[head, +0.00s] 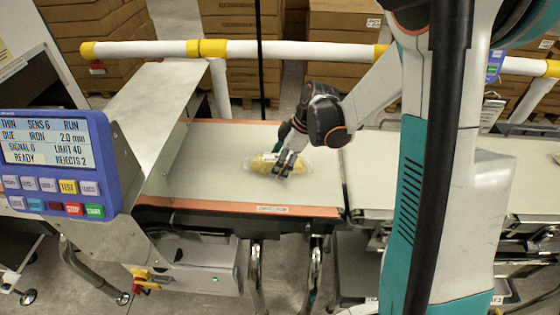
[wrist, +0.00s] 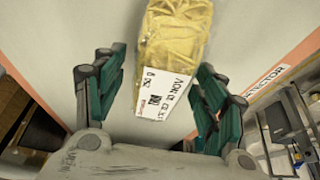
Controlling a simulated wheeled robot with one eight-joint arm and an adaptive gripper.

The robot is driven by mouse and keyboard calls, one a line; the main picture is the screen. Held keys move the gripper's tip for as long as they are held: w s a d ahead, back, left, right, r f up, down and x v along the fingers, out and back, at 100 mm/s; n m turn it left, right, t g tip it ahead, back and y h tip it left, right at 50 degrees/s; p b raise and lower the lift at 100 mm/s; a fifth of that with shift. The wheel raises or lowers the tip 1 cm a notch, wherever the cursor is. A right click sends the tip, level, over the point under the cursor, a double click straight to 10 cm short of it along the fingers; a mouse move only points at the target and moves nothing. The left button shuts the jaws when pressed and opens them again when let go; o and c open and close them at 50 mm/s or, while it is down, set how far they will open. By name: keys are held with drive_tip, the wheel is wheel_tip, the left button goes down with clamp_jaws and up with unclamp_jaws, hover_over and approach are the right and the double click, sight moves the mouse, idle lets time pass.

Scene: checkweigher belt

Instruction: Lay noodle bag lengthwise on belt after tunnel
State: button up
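The noodle bag (head: 262,163) is a clear bag of yellow noodles lying on the pale belt (head: 215,165), to the right of the steel tunnel (head: 165,85). Its long side runs about along the belt. In the wrist view, the bag (wrist: 175,40) has a white printed label at its near end. My gripper (head: 285,163) is low over the right part of the bag. In the wrist view, my gripper (wrist: 162,92) is open, with a finger on each side of the label end and gaps between fingers and bag. The head view hides part of the bag behind the fingers.
Orange edges (head: 240,207) border the belt. A second conveyor (head: 370,165) starts to the right after a narrow gap. A blue control panel (head: 52,160) stands at left. A white and yellow rail (head: 150,48) and stacked cartons (head: 345,60) are behind. The belt around the bag is clear.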

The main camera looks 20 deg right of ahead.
drive_tip(key=p+v, duration=0.4)
drive_tip(key=v, duration=0.8)
drive_tip(key=shift+s+r, duration=0.1)
